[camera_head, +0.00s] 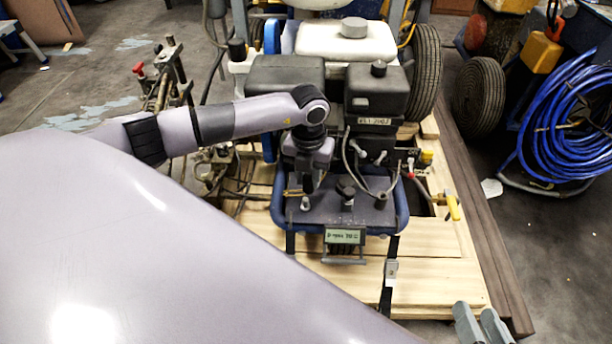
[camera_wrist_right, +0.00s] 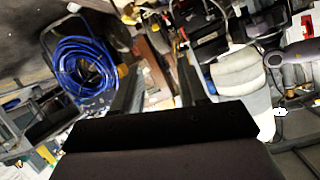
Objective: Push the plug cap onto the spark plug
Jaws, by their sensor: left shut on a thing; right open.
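My left gripper (camera_head: 306,182) points down over the left part of the dark front panel of the engine unit in the head view. It is shut on a small part, likely the plug cap, mostly hidden between its fingers. A small light metal piece (camera_head: 305,203) shows just below the fingertips; I cannot tell whether it is the spark plug or whether they touch. My right gripper (camera_head: 481,326) is open and empty at the lower right; its two spread fingers also show in the right wrist view (camera_wrist_right: 160,92).
A black knob (camera_head: 346,187) and looping cables (camera_head: 352,160) are close right of the left gripper. The engine (camera_head: 376,90) rises behind. A yellow-handled valve (camera_head: 452,207) is on the wooden pallet (camera_head: 430,265). Coiled blue hose (camera_head: 572,125) hangs at right.

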